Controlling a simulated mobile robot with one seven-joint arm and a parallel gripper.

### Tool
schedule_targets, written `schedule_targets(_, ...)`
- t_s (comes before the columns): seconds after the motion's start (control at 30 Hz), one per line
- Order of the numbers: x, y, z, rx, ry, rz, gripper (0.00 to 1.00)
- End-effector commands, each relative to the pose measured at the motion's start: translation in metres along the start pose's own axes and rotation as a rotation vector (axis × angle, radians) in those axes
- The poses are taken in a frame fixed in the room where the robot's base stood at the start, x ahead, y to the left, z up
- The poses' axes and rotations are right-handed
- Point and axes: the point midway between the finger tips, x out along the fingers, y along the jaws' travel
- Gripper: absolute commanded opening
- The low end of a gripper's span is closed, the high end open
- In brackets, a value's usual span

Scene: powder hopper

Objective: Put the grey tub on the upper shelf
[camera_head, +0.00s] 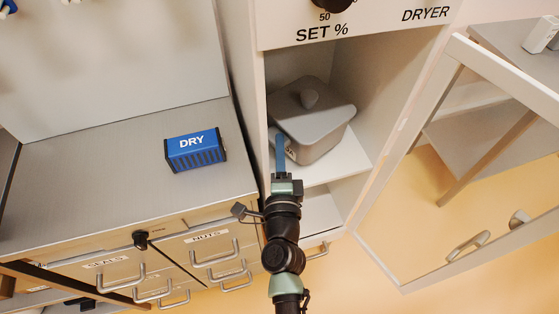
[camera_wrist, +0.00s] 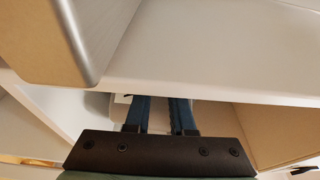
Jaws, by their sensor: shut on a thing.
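The grey tub (camera_head: 322,138) has a lid with a round knob and is inside the open dryer cabinet, at the level of the upper shelf (camera_head: 345,165). It looks slightly tilted in the head view. I cannot tell whether its base touches the shelf. My gripper (camera_head: 279,140) reaches in from the front, with its blue fingers shut on the tub's near left side. In the wrist view the blue fingers (camera_wrist: 160,103) are close together below a pale shelf edge, and the tub is mostly hidden there.
The dryer door (camera_head: 415,165) stands open to the right. A lower shelf (camera_head: 318,208) lies below. A blue DRY box (camera_head: 194,150) sits on the grey counter (camera_head: 90,150) at left, above drawers with handles. The cabinet's left wall is close to my gripper.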

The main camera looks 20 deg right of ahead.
Motion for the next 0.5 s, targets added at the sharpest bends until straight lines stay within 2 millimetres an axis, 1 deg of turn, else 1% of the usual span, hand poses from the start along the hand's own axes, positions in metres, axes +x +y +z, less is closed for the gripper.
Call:
schedule_targets(0.07, 0.0, 0.001, 0.0, -0.001, 0.001, -0.004, 0.0)
schedule_targets(0.17, 0.0, 0.008, 0.0, -0.001, 0.001, -0.004, 0.0)
schedule_targets(0.4, 0.0, 0.037, 0.0, -0.001, 0.001, -0.004, 0.0)
schedule_targets(0.5, 0.004, 0.04, 0.001, -0.001, 0.001, -0.004, 0.0)
